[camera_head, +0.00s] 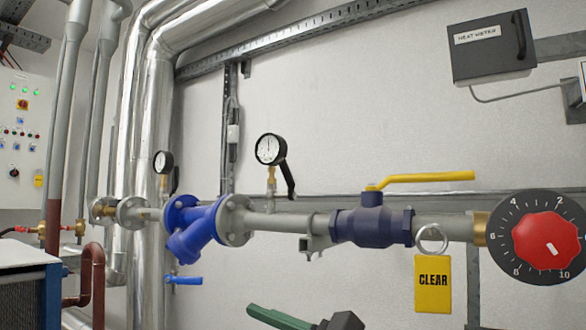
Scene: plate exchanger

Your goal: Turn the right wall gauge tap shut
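The right wall gauge (269,149) has a round white dial in a black rim and stands on a brass and grey stem above the grey pipe. Its tap has a black lever (287,177) that slants steeply down to the right, beside the stem. The lever's lower end is close above the pipe, and nothing touches it. The left wall gauge (163,162) is smaller in view, with a dark lever (176,180) at its right. I cannot make out either of my grippers.
A blue strainer (190,228) is left of the gauge. A green and dark piece (280,317) is cut off below; I cannot tell what it is.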

